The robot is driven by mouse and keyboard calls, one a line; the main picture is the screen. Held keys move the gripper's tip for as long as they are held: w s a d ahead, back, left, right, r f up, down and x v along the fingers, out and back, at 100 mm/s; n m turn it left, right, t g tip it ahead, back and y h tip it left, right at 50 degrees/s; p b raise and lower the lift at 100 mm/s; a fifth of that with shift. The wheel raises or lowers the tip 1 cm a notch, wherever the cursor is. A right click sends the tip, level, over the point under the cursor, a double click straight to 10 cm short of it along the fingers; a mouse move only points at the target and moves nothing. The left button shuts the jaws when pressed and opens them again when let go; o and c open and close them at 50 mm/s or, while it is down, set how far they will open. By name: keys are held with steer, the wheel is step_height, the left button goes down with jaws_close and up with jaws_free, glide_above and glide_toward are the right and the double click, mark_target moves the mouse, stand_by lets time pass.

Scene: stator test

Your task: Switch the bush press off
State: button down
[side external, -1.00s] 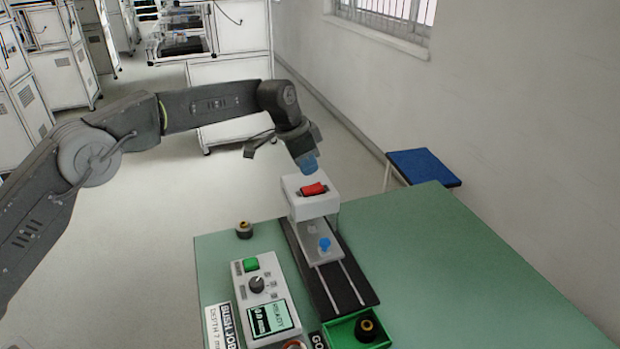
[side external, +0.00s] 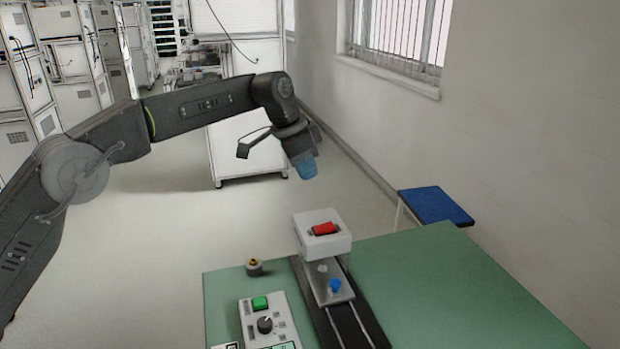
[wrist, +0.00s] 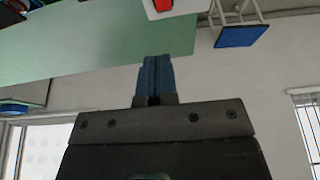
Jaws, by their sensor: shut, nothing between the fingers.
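The bush press (side external: 322,245) stands on the green table, a white head over a grey plate with a blue knob. A red rocker switch (side external: 326,229) sits on top of the head; I cannot tell its position. In the wrist view the red switch (wrist: 163,5) shows at the top edge, partly cut off. My gripper (side external: 306,172) has blue fingers and hangs in the air above the press head, a little to its left in the side view, touching nothing. In the wrist view my gripper (wrist: 155,72) has its fingers together with nothing between them.
A control box (side external: 266,322) with a green button and a black knob stands left of the press. A small dark bush (side external: 254,267) sits near the table's left edge. The green table (side external: 440,290) is clear on the right. A blue-topped stool (side external: 436,205) stands behind it.

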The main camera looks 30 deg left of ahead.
mark_target(330, 225)
steer(key=shift+w+d+r, duration=0.2)
steer(key=shift+w+d, duration=0.1)
steer(key=shift+w, duration=0.1)
steer(key=x, duration=1.4)
steer(key=shift+s+a+f, duration=0.15)
steer(key=shift+s+a, duration=0.2)
steer(key=shift+a, duration=0.05)
